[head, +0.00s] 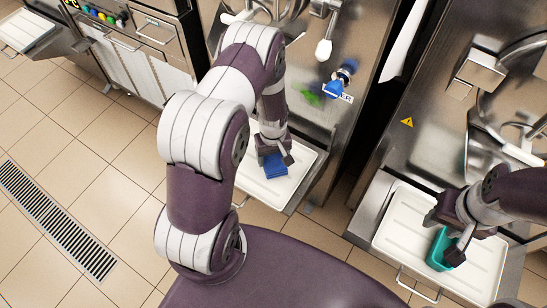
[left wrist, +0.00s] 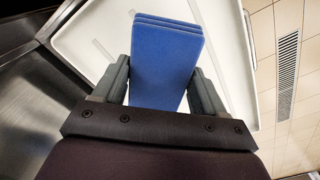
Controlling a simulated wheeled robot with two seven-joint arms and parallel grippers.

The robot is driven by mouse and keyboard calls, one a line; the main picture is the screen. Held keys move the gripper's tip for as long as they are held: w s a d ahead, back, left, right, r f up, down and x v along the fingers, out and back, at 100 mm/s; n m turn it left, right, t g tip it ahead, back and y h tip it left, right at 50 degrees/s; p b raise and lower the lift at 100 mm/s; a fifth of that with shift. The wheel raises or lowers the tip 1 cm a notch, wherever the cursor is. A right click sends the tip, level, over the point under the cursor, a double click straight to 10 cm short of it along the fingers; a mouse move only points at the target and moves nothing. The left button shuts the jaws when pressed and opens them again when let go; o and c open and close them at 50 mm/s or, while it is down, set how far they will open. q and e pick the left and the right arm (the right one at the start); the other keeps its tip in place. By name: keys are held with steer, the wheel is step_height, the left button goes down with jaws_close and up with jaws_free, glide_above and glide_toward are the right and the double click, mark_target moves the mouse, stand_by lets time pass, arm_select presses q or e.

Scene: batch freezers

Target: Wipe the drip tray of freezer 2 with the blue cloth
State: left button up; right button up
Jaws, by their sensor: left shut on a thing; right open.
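The blue cloth (head: 276,168) is a folded pad in my left gripper (head: 275,154), held at the white drip tray (head: 285,188) of the middle freezer. In the left wrist view the cloth (left wrist: 165,60) sits between the two grey fingers, over the white tray (left wrist: 85,45); whether it touches the tray surface I cannot tell. I see no number confirming which freezer is 2.
A blue-handled valve (head: 336,90) and a green patch (head: 311,98) are on the middle freezer's front. Another freezer with a white tray (head: 25,30) stands at far left. The tiled floor (head: 105,165) with a drain grate (head: 55,215) is clear at left.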

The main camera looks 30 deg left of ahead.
arm_select(q)
step_height(320, 180, up, 2)
steer(key=shift+d+r+p, duration=0.1)
steer(key=shift+p, duration=0.5)
steer(key=shift+r+p, duration=0.65)
steer(key=shift+r, duration=0.15)
